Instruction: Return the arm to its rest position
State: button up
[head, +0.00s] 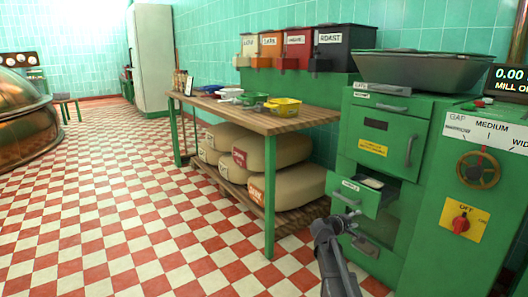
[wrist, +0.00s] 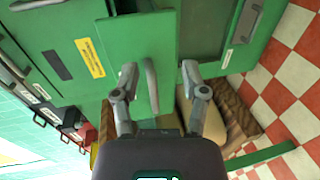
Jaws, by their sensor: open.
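My gripper (head: 334,228) is in the lower right of the head view, in front of the green mill (head: 425,150). It overlaps the mill's lower front in the picture, just below a small pulled-out drawer (head: 358,198). In the wrist view my gripper (wrist: 159,72) has its two fingers spread apart with nothing held. A grey bar handle (wrist: 151,85) on a green front shows between the fingers in that picture. I cannot tell how far the handle is from the fingers. My arm's lower part runs out of the bottom of the head view.
A wooden table (head: 263,120) with bowls on top and full sacks (head: 278,152) below stands left of the mill. Coloured bins (head: 345,48) line the wall. A copper kettle (head: 25,120) is at far left. The checkered floor (head: 130,200) between is clear.

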jog(key=s+a+m+g+y+p, duration=0.25)
jog(key=s+a+y+p, duration=0.2)
jog(key=s, duration=0.55)
jog(key=s+a+m+g+y+p, duration=0.2)
jog(key=s+a+g+y+p, duration=0.3)
jog(key=s, duration=0.5)
jog(key=s+a+m+g+y+p, duration=0.25)
jog(key=s+a+p, duration=0.3)
jog(key=s, duration=0.35)
notch_tip(320, 180, up, 38)
jog(key=t+p, duration=0.1)
jog(key=p, duration=3.6)
jog(key=shift+a+y+p, duration=0.3)
jog(key=shift+y+p, duration=0.05)
jog(key=shift+y, duration=0.05)
jog(key=shift+s+f, duration=0.1)
jog(key=shift+s, duration=0.05)
